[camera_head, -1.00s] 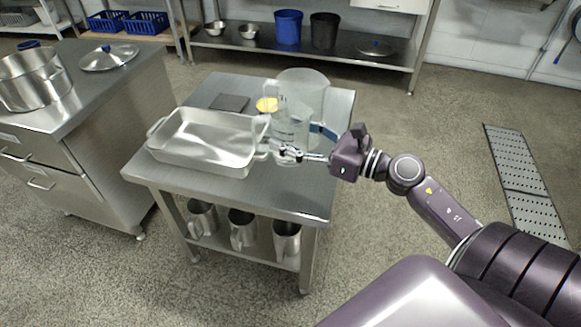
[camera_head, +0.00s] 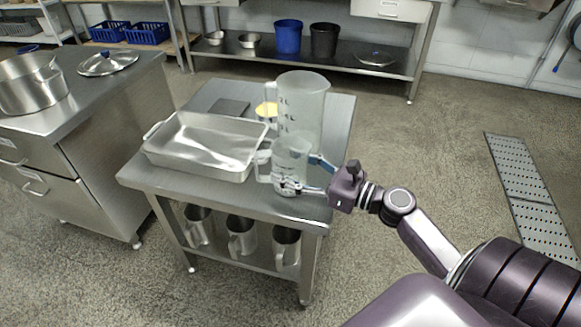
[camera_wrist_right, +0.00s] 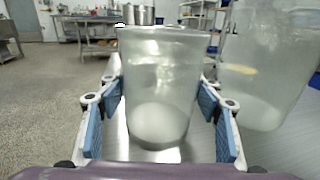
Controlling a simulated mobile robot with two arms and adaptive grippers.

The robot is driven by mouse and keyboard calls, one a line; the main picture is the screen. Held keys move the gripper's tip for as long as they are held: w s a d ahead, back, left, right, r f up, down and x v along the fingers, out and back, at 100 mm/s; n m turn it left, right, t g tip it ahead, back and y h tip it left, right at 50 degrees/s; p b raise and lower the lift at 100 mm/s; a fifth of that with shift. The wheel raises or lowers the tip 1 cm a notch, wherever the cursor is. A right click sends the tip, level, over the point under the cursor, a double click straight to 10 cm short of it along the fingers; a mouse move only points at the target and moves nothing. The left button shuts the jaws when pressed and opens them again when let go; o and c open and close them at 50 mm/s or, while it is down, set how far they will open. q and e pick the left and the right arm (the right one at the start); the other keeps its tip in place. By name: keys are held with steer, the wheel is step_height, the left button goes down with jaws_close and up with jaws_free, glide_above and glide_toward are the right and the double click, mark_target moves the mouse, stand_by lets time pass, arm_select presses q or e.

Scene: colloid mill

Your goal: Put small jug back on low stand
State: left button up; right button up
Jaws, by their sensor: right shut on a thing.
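The small jug (camera_head: 290,165) is clear, with a handle on its left, and stands upright over the front right part of the low steel stand (camera_head: 225,196). My right gripper (camera_head: 288,188) is shut around the jug's lower part. In the right wrist view the small jug (camera_wrist_right: 158,90) sits between the blue finger pads of the right gripper (camera_wrist_right: 160,125). I cannot tell whether its base touches the stand top. My left gripper is not in view.
A larger clear jug (camera_head: 304,100) stands close behind the small jug. A steel pan (camera_head: 205,148) takes up the left of the stand top, with a dark flat plate (camera_head: 230,107) and a yellow-topped item (camera_head: 267,109) behind. Several metal jugs (camera_head: 242,238) are on the lower shelf.

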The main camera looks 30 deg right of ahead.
steer(key=o, duration=1.2)
steer(key=v, duration=1.2)
